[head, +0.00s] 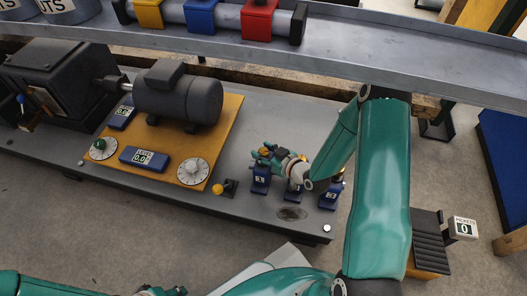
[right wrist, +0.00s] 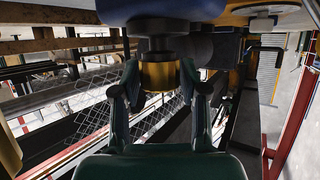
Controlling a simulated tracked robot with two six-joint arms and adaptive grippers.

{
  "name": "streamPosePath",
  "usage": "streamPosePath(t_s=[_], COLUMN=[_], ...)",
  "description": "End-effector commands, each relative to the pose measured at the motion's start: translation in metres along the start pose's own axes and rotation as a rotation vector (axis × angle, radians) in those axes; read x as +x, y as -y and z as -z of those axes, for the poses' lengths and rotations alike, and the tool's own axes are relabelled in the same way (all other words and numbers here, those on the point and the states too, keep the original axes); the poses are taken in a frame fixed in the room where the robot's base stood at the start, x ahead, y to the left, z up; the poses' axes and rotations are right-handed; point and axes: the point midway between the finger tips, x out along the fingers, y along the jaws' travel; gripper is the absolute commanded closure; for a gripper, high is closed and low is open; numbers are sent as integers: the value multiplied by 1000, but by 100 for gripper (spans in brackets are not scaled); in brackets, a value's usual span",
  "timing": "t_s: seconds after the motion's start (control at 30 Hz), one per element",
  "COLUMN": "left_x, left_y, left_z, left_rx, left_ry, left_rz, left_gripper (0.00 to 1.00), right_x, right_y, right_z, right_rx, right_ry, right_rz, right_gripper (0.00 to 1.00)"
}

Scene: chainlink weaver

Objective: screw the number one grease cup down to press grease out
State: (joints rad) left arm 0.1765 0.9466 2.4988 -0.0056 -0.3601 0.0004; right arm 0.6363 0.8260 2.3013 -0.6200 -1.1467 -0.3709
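The number one grease cup (head: 264,151) is a small brass cup above the blue block marked 1 (head: 260,180) in the head view. My right gripper (head: 268,155) is at this cup and hides much of it. In the right wrist view the brass cup (right wrist: 159,76) sits between the two fingers of my right gripper (right wrist: 160,82). The fingers lean inward and their tips appear to press on its sides. My left gripper (head: 162,291) shows only partly at the bottom edge of the head view, away from the cups; its fingers are not clear.
Blue blocks marked 2 (head: 293,191) and 3 (head: 328,199) stand close to the right of block 1. A yellow-knobbed lever (head: 218,188) is just left. A motor (head: 178,95) and dials sit on an orange plate (head: 222,140). A grey shelf (head: 370,62) runs behind.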

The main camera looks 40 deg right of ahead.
Motion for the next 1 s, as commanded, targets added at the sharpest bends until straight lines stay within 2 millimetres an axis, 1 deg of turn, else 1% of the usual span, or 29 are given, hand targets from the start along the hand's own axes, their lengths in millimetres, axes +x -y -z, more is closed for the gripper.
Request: streamPosePath(t_s=[0.03,0.17,0.2,0.57,0.77,1.0], left_x=[0,0,0,0,0,0], left_y=[0,0,0,0,0,0], left_z=[0,0,0,0,0,0], left_rx=[0,0,0,0,0,0], left_ry=[0,0,0,0,0,0], left_rz=[0,0,0,0,0,0], left_gripper=[60,60,60,60,60,60], right_x=[0,0,0,0,0,0], right_y=[0,0,0,2,3,4], right_z=[0,0,0,0,0,0], right_rx=[0,0,0,17,57,130], right_ry=[0,0,0,1,1,1], right_rz=[0,0,0,-39,-133,-314], right_gripper=[70,92,98,99,99,99])
